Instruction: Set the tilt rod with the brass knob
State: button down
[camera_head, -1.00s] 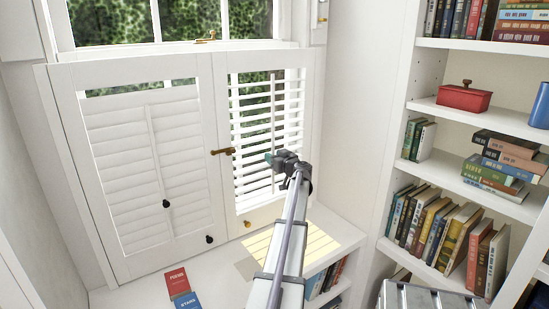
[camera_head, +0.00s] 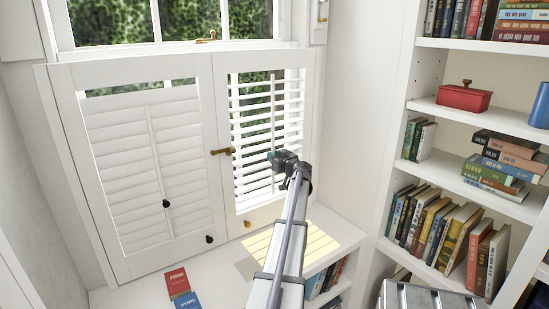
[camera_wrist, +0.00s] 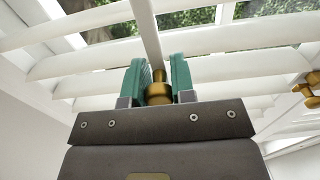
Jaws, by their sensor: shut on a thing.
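The tilt rod (camera_wrist: 149,35) is a thin white upright bar in front of the white slats in the wrist view. Its brass knob (camera_wrist: 158,92) sits at its lower end, between the two green fingers of my gripper (camera_wrist: 159,80), which are shut on it. In the head view my gripper (camera_head: 275,157) is in front of the right shutter panel (camera_head: 218,190), whose slats stand open with greenery showing between them. The knob is hidden there behind my gripper. The left panel (camera_head: 90,215) has closed slats and a rod with a dark knob (camera_head: 166,203).
A brass latch (camera_head: 223,151) sits where the panels meet, left of my gripper. A brass knob (camera_head: 248,224) and a black knob (camera_head: 209,239) are low on the panels. Red (camera_head: 177,281) and blue (camera_head: 187,301) books lie on the sill. A bookcase (camera_head: 470,150) stands at right.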

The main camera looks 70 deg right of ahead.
notch_tip(320, 180, down, 2)
jog(key=shift+f+b, duration=0.25)
jog(key=shift+b, duration=0.8)
jog(key=c, duration=0.9)
grip_release()
jog(key=shift+c, duration=0.2)
jog(key=v, duration=1.1)
